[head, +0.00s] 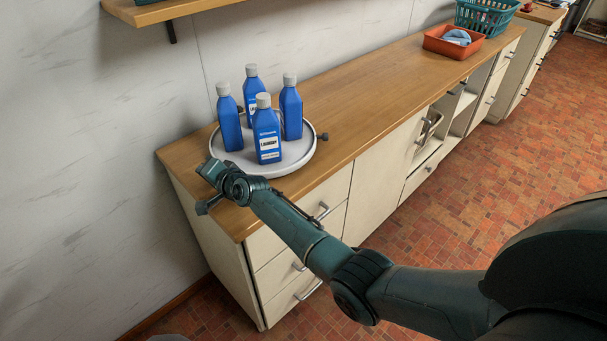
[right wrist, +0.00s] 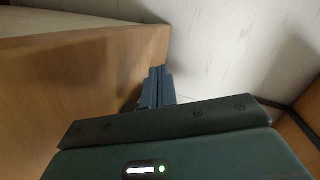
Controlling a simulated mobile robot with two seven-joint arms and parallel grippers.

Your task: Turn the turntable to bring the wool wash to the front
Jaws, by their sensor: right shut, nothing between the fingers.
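A round, pale grey turntable (head: 297,163) stands on the wooden counter and carries several blue bottles with grey caps. The front bottle (head: 267,140) shows a white label too small to read surely. The back bottle (head: 251,85) shows part of a label. The left bottle (head: 229,124) and right bottle (head: 291,112) show plain blue sides. I cannot tell which is the wool wash. A dark knob (head: 323,136) sticks out at the turntable's right rim. My right gripper (head: 210,168) is shut and empty by its left front rim; contact is unclear. Its fingers show in the right wrist view (right wrist: 156,86). My left gripper is out of view.
The counter (head: 372,92) is clear to the right of the turntable. A red-orange tub (head: 453,45) and a teal basket (head: 486,17) stand at its far end. A wall is behind, with a wooden shelf (head: 165,9) above. Drawers with handles (head: 323,211) are below.

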